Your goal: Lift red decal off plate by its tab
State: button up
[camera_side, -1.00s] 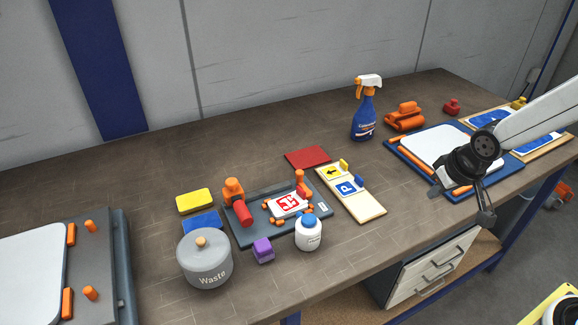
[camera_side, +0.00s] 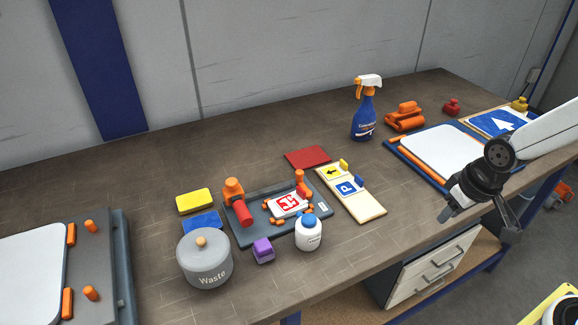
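The red decal (camera_side: 287,204) lies on a small white plate (camera_side: 303,210) on the dark grey tray, at the middle of the table. A small red piece at its upper right corner looks like its tab (camera_side: 301,193). My gripper (camera_side: 478,223) is far to the right, above the front edge of the table by the drawers. Its two fingers are apart with nothing between them. It is well clear of the decal and the plate.
The tray (camera_side: 262,233) also carries orange clamps, a red roller (camera_side: 243,213) and orange bits. A white bottle (camera_side: 308,234), purple block (camera_side: 263,250) and waste pot (camera_side: 205,259) stand in front. A wooden board with signs (camera_side: 366,205) lies to the right. Bare tabletop separates it from my gripper.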

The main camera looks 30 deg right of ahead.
jog(key=shift+o, duration=0.9)
jog(key=shift+w, duration=0.1)
jog(key=n+g, duration=0.1)
jog(key=n, duration=0.1)
send_over(301, 189)
jog(key=s, duration=0.1)
notch_tip(301, 189, down, 3)
jog(key=shift+s+d+r, duration=0.1)
jog(key=shift+r, duration=0.1)
jog(key=shift+w+f, duration=0.2)
jog(key=shift+f, duration=1.1)
jog(key=shift+w+f, duration=0.15)
jog(key=shift+f, duration=1.15)
jog(key=shift+w+f, duration=0.2)
jog(key=shift+f, duration=1.1)
jog(key=shift+c, duration=0.2)
grip_shut()
